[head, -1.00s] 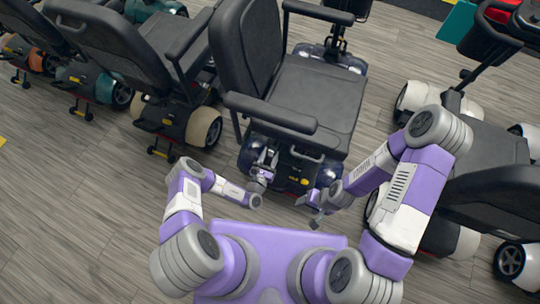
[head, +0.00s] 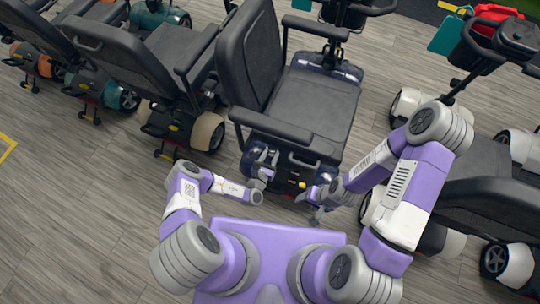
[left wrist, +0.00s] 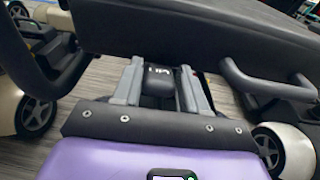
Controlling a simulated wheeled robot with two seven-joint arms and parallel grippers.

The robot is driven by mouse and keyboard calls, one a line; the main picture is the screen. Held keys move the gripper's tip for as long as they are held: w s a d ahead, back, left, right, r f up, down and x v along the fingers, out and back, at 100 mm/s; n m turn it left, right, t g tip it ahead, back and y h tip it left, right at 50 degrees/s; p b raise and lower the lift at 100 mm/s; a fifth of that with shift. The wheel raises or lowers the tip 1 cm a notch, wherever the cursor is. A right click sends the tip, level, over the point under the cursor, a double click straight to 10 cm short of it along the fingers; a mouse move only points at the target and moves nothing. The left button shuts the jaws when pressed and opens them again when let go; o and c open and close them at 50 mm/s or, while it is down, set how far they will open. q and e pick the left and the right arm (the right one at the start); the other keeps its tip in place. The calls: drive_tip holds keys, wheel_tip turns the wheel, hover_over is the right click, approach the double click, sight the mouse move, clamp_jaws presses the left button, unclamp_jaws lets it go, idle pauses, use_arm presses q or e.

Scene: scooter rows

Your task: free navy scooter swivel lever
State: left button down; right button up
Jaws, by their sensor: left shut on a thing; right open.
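The navy scooter (head: 333,72) stands in the middle of the head view, its black seat (head: 318,100) above the navy rear body. My left gripper (head: 265,165) is at the rear side of this scooter, below the near armrest. In the left wrist view its two grey fingers (left wrist: 162,85) are shut on a dark block with white lettering, which I take to be the swivel lever (left wrist: 159,88). The dark seat edge hangs just above it. The lever's far end is hidden. My right gripper (head: 318,207) is open and empty, low beside the scooter's rear.
Another scooter with a black seat (head: 487,170) stands close on the right, partly behind my right arm. Bare wood floor (head: 85,200) lies at lower left.

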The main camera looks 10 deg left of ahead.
use_arm(q)
drive_tip(key=shift+w+r, duration=0.25)
drive_tip(key=shift+r, duration=0.3)
drive_tip(key=c, duration=0.7)
unclamp_jaws()
drive_tip(key=shift+f, duration=0.1)
drive_tip(key=p+v, duration=0.2)
drive_tip(key=v, duration=0.5)
drive_tip(key=shift+s, duration=0.25)
